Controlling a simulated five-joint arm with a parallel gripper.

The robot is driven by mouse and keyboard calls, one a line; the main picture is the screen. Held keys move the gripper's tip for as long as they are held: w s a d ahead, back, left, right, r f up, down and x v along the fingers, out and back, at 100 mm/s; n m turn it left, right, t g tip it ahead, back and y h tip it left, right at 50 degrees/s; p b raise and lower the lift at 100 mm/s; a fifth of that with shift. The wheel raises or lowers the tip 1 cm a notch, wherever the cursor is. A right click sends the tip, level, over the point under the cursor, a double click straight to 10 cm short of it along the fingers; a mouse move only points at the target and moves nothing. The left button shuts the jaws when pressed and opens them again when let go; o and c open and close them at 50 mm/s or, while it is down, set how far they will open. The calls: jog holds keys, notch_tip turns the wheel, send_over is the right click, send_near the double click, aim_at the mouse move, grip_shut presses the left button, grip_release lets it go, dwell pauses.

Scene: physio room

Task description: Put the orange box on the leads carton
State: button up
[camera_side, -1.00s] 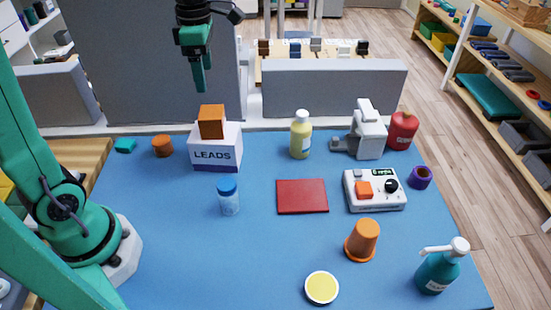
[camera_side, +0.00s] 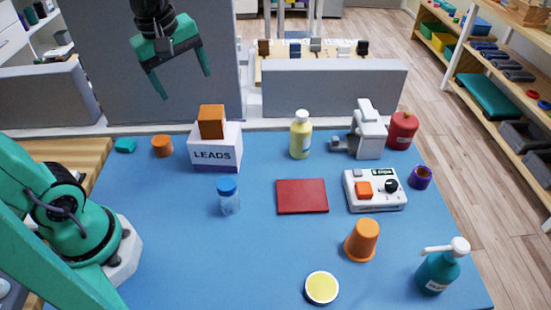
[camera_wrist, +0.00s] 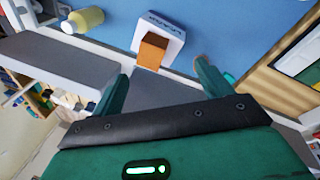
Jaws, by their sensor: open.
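The orange box (camera_side: 211,121) rests on top of the white leads carton (camera_side: 216,155), near the back left of the blue table. In the wrist view the orange box (camera_wrist: 152,51) sits on the carton (camera_wrist: 158,28), beyond my fingertips. My gripper (camera_side: 183,88) is open and empty, raised in the air above and behind the carton. It is apart from the box. Its two fingers also show in the wrist view (camera_wrist: 160,82), spread wide with nothing between them.
A blue-capped jar (camera_side: 229,197) stands in front of the carton. An orange lid-like piece (camera_side: 162,146) and a teal piece (camera_side: 125,145) lie to its left. A yellow bottle (camera_side: 301,135) and a red flat pad (camera_side: 302,196) are to the right. Grey partitions (camera_side: 335,88) stand behind the table.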

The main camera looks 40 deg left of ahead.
jog(key=s+d+f+m+t, duration=0.1)
jog(key=s+m+t, duration=0.2)
jog(key=s+m, duration=0.4)
jog(key=m, duration=0.8)
jog(key=shift+s+d+f, duration=0.3)
jog(key=shift+d+f, duration=0.05)
jog(key=shift+d, duration=0.05)
